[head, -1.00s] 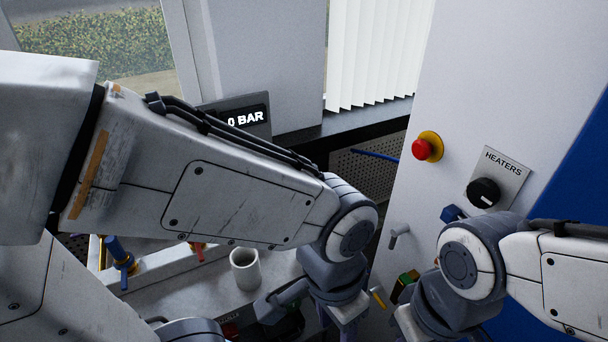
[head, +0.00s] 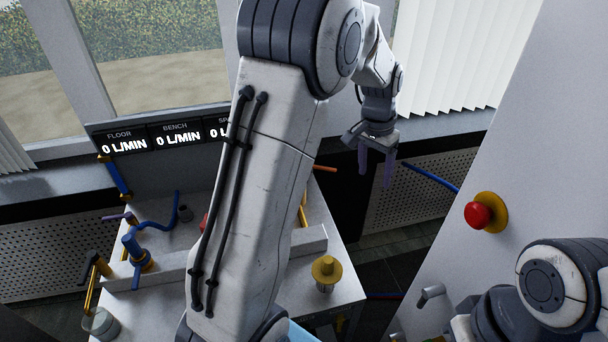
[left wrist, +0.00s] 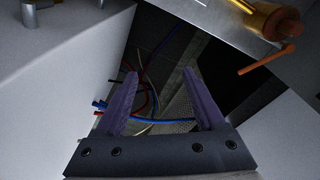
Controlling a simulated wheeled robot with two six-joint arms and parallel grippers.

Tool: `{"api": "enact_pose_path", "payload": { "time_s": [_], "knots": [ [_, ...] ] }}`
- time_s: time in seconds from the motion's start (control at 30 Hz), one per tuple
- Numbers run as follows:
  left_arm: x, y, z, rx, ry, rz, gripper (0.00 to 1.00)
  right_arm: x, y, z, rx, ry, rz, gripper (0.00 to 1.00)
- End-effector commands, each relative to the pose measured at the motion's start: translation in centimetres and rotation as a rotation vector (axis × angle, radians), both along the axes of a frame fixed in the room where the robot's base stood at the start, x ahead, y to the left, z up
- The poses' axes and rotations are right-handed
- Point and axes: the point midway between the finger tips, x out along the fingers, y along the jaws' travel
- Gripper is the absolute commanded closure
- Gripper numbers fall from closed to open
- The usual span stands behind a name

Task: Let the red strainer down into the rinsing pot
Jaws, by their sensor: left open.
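My left gripper (head: 376,172) is raised at the upper middle of the head view, with its two purple fingers apart and nothing between them. In the left wrist view the open fingers (left wrist: 160,75) point down at a dark floor gap with loose hoses. I cannot make out the red strainer or the rinsing pot for certain. Only a small red patch (head: 204,222) shows at the edge of my left arm, which hides much of the bench. My right arm shows at the lower right, but its gripper does not.
The white bench (head: 345,285) carries a yellow-capped fitting (head: 326,270), a blue valve (head: 137,250) and a clear vessel (head: 100,322). A white cabinet with a red button (head: 478,215) stands at the right. A dark floor gap lies between bench and cabinet.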

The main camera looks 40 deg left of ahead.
Motion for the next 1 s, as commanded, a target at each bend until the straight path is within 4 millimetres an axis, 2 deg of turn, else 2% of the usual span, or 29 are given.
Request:
{"api": "enact_pose_path", "payload": {
  "time_s": [0.03, 0.1, 0.2, 0.3, 0.4, 0.53, 0.73, 1.0],
  "knots": [
    [2.2, 4.9, -0.7, 0.004, -0.002, 0.066, 0.29, 0.0, 0.0, 0.6, 0.000, 0.000, 0.000, 1.00],
    [4.1, 10.7, -1.7, 0.011, -0.009, 0.127, 0.29, 0.0, 0.0, 1.0, 0.000, 0.000, 0.000, 1.00],
    [5.2, 17.9, -3.3, 0.021, -0.020, 0.197, 0.29, 0.0, 0.0, 1.4, 0.000, 0.000, 0.000, 1.00],
    [5.2, 23.3, -4.5, 0.029, -0.028, 0.248, 0.29, 0.0, 0.0, 1.6, 0.000, 0.000, 0.000, 1.00],
    [4.8, 26.4, -5.4, 0.034, -0.032, 0.276, 0.29, 0.0, 0.0, 1.7, 0.000, 0.000, 0.000, 1.00],
    [4.7, 27.7, -6.8, 0.036, -0.032, 0.287, 0.29, 0.0, 0.0, 2.0, 0.000, 0.000, 0.000, 1.00],
    [5.1, 27.7, -9.8, 0.036, -0.031, 0.286, 0.29, 0.0, 0.0, 2.6, 0.000, 0.000, 0.000, 1.00],
    [5.2, 27.8, -12.0, 0.036, -0.032, 0.286, 0.29, 0.0, 0.0, 3.5, 0.000, 0.000, 0.000, 1.00]
  ]
}}
